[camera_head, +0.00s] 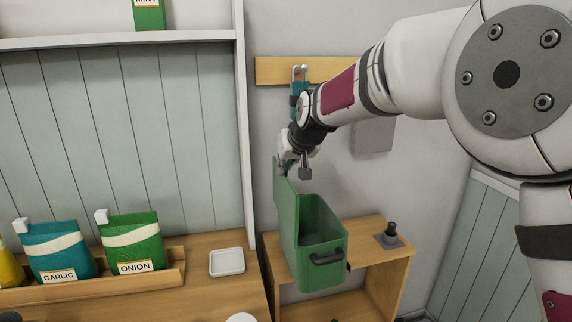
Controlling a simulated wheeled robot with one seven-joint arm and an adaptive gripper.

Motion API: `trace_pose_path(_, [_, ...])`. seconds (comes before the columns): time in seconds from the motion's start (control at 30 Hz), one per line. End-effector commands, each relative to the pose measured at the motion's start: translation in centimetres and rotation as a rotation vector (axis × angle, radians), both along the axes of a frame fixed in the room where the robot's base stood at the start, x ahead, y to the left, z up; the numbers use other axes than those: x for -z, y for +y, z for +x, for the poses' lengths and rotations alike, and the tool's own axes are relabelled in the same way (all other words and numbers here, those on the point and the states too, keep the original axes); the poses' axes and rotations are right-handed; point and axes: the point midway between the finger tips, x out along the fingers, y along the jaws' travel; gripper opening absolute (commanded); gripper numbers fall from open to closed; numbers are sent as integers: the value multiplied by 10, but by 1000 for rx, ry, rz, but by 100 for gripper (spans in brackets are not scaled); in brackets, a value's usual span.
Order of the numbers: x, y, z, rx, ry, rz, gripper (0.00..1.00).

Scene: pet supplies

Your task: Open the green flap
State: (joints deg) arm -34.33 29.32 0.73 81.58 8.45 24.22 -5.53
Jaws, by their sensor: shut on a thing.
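A green bin (324,262) with a dark handle on its front stands at the small wooden shelf unit. Its top is uncovered and I see into its hollow inside. The green flap (281,185) stands roughly upright along the bin's left side, rising above the rim. My gripper (287,169) is at the upper part of the flap, shut on it. The fingertips are small and partly hidden by the wrist, so the exact contact is hard to see.
A dark knob-like object (391,232) stands on the wooden unit (365,250), right of the bin. A white dish (227,262) and the onion (135,240) and garlic (58,253) packets are on the left counter. A teal item hangs from a wall hook behind my wrist.

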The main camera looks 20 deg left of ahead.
Motion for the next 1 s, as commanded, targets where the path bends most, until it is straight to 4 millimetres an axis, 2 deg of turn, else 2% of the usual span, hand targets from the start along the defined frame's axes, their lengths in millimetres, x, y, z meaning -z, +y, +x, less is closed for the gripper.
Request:
trace_pose_path(0.37, [4,0,-1,-2,8,-4,0])
trace_pose_path(0.4, [5,0,-1,-2,8,-4,11])
trace_pose_path(0.47, [4,0,-1,-1,7,-4,25])
trace_pose_path(0.5, [4,0,-1,-1,7,-4,27])
trace_pose_path(0.83, [0,-1,-2,0,2,-2,27])
trace_pose_path(1.0, [-16,-10,-12,1,0,1,27])
